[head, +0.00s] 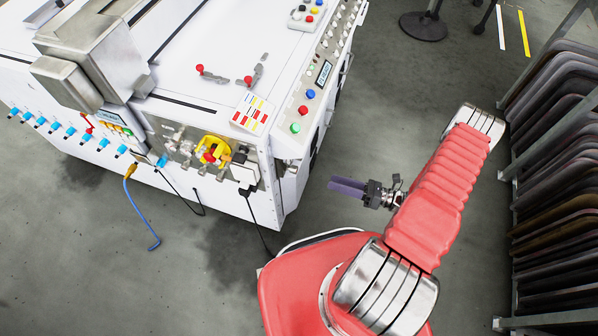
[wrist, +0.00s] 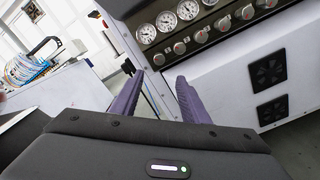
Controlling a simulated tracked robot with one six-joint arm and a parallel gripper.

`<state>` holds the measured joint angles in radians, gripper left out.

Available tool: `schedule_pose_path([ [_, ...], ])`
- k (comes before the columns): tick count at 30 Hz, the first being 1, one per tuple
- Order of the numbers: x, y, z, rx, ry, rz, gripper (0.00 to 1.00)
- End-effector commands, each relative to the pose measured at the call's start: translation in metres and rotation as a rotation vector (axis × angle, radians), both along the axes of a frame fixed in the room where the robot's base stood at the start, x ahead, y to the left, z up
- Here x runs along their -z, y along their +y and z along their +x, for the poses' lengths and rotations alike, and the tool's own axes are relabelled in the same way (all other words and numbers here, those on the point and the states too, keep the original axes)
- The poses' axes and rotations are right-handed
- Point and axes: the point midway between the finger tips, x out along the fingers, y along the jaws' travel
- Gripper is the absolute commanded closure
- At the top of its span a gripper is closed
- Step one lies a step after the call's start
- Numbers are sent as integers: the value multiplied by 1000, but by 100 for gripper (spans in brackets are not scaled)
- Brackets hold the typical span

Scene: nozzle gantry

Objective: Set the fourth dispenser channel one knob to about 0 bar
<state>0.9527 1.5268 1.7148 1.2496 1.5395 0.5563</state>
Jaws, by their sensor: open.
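In the wrist view a dark panel carries a row of round white pressure gauges (wrist: 167,21), with a row of small silver knobs (wrist: 201,37) below it. Which knob is the fourth dispenser's channel one, I cannot tell, and the needle readings are too small to read. My gripper (wrist: 159,78) is open, with its two purple fingers apart and nothing between them. The fingers point toward the panel's lower left and appear below the knobs. In the head view my gripper (head: 334,185) hangs over the floor, right of the white machine and apart from it.
The white machine (head: 255,180) fills the upper left, with red, green and blue buttons along its edge. Black vents (wrist: 267,70) sit on the white wall below the panel. A rack of dark boards (head: 555,170) stands at the right.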

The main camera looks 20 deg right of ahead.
Motion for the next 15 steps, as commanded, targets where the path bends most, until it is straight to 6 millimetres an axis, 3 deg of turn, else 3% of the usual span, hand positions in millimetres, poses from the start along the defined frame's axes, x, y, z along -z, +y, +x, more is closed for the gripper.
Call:
schedule_pose_path([
  [8,0,13,9,-4,0,0,59],
  [15,0,36,25,-5,0,0,59],
])
